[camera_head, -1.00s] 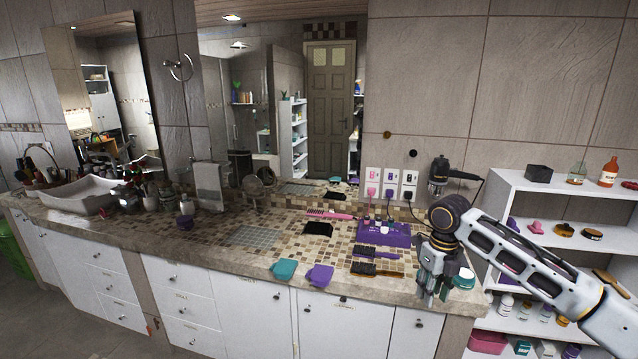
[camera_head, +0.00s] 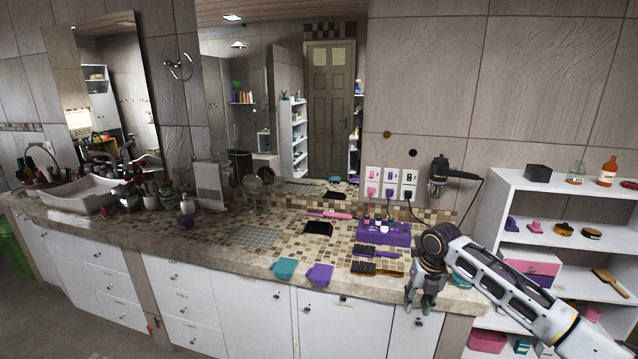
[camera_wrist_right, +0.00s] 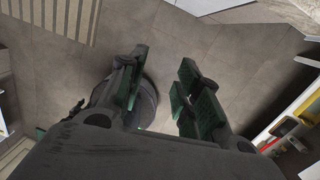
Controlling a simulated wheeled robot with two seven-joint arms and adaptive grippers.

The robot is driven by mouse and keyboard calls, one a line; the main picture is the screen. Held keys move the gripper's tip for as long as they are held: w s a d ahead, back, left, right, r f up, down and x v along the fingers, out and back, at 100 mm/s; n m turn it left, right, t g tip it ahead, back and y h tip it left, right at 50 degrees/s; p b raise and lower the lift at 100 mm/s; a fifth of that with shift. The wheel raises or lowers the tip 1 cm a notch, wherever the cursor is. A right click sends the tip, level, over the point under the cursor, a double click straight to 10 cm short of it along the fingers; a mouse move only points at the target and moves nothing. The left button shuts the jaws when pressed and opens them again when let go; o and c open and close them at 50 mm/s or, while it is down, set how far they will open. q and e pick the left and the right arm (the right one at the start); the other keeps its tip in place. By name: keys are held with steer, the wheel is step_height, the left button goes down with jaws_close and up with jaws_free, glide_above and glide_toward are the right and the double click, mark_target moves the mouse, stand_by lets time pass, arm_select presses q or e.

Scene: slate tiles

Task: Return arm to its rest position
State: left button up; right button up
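My right arm comes in from the right in the head view. Its gripper (camera_head: 424,297) hangs pointing down at the front edge of the counter (camera_head: 225,262), near the right end. In the right wrist view the two fingers of the right gripper (camera_wrist_right: 160,95) stand apart with grey floor tiles (camera_wrist_right: 235,60) between and beyond them. Nothing is held between them. My left arm and gripper do not show in either view.
A purple tray (camera_head: 398,238), brushes (camera_head: 376,270), a pink comb (camera_head: 330,214) and teal and purple cups (camera_head: 319,275) lie on the counter. A white shelf (camera_head: 490,215) stands at the right. The counter's middle is mostly clear.

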step_height(320, 180, down, 21)
steer(key=w+m+t, duration=0.1)
steer(key=m, duration=1)
steer(key=s+d+f+m, duration=0.1)
steer(key=s+f+m, duration=0.4)
steer(key=f, duration=0.4)
steer(key=s+d+f+m, duration=0.1)
steer(key=s+f+m, duration=0.2)
steer(key=s+f, duration=0.55)
steer(key=s+d+f+m, duration=0.1)
steer(key=s+f+m, duration=0.3)
steer(key=f, duration=0.7)
steer(key=s+a+f+m, duration=0.1)
steer(key=s+f+m, duration=0.2)
steer(key=s, duration=1)
steer(key=s+a+f+m, duration=0.2)
steer(key=s+f, duration=0.5)
steer(key=s, duration=0.7)
steer(key=s+a+f+m+g, duration=0.1)
steer(key=s+f+m, duration=0.3)
steer(key=s, duration=0.9)
steer(key=shift+s+a+f+h, duration=0.3)
steer(key=shift+f+h, duration=0.1)
steer(key=shift+f, duration=0.2)
